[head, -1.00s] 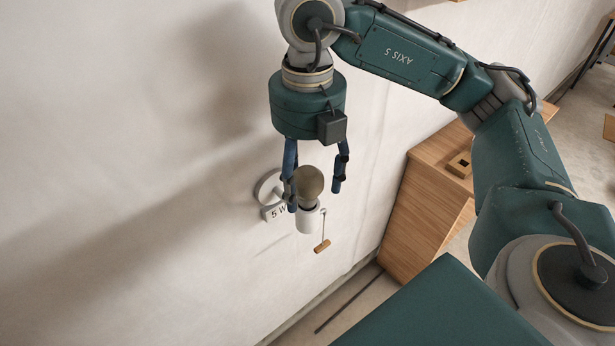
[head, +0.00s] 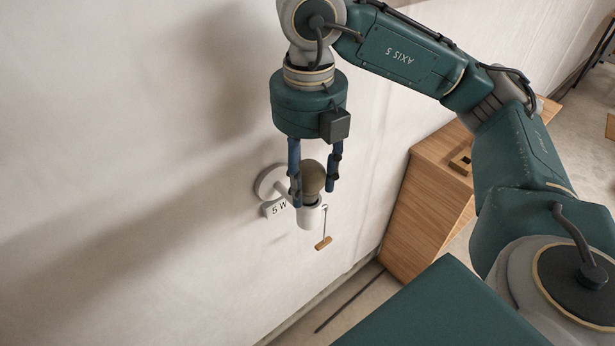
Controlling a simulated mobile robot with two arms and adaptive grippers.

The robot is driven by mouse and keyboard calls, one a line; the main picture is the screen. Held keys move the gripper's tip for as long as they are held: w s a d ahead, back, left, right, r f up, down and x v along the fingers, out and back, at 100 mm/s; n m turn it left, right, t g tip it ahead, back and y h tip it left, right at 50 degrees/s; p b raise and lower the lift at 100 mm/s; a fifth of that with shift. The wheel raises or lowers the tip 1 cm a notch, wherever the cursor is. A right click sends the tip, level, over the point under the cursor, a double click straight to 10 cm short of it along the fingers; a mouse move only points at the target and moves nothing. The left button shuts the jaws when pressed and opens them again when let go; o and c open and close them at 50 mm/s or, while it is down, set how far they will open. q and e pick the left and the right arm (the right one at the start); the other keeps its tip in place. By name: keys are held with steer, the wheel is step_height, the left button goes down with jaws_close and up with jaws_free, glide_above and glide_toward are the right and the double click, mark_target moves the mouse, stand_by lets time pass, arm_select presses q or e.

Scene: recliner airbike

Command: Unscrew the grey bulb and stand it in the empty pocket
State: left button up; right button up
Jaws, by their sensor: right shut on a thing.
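The grey bulb (head: 313,177) stands upright in a white socket (head: 309,215) of a lamp on the wall. My right gripper (head: 314,198) comes down from above and is shut on the bulb, one blue finger on each side of it. A small holder with a square opening (head: 461,163) lies on the wooden cabinet at the right; it looks like the pocket, partly hidden by my arm. My left gripper is not in view.
The lamp's round wall plate (head: 267,181) and a "5 W" tag (head: 276,208) are left of the socket. A pull cord with a wooden handle (head: 323,243) hangs beside it. The wooden cabinet (head: 425,220) stands right of the lamp, with open space between.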

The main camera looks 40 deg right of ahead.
steer(key=n, duration=0.6)
steer(key=shift+s+f, duration=0.1)
steer(key=shift+s, duration=0.1)
steer(key=n, duration=0.5)
steer(key=shift+d+f, duration=0.1)
steer(key=shift+s, duration=0.1)
steer(key=shift+n, duration=0.3)
steer(key=n, duration=0.5)
steer(key=shift+n, duration=0.4)
steer(key=n, duration=0.5)
steer(key=shift+d, duration=0.1)
steer(key=o, duration=1.1)
steer(key=shift+c, duration=0.2)
